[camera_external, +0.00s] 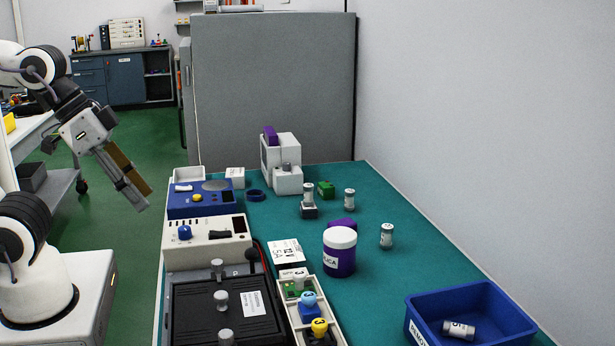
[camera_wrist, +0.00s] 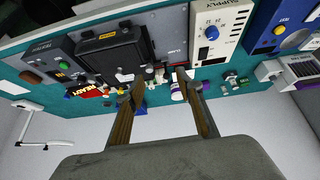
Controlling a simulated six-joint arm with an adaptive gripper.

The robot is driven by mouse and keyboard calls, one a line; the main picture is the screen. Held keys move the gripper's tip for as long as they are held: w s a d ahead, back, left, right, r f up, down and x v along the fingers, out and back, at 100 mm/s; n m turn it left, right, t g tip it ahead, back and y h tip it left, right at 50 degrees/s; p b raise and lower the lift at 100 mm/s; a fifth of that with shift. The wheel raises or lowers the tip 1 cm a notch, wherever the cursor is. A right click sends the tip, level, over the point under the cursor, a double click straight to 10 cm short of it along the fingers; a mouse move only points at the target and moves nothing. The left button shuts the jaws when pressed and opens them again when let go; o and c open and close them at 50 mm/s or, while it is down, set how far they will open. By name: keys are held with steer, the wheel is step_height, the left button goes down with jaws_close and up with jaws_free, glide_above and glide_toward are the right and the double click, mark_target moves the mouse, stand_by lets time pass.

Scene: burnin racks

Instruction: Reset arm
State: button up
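My gripper (camera_external: 140,196) hangs at the left of the external view, off the left side of the bench, pointing down and to the right. In that view the green floor lies behind it, and it touches nothing. In the wrist view my gripper (camera_wrist: 160,82) has its two fingers well apart, with nothing between them. The bench top shows beyond the fingers at a distance, turned in the picture.
The teal bench (camera_external: 385,210) carries a black fixture (camera_external: 190,308), a cream power supply (camera_external: 200,254), a blue device (camera_external: 183,212), a purple white-lidded jar (camera_external: 340,265) and a blue bin (camera_external: 415,308) holding a small cylinder. A grey partition (camera_external: 270,80) stands behind.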

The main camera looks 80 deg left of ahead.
steer(key=shift+s+a+f, duration=0.1)
steer(key=shift+s+a, duration=0.05)
steer(key=shift+s, duration=0.4)
steer(key=shift+s+a+f, duration=0.1)
steer(key=shift+s, duration=0.45)
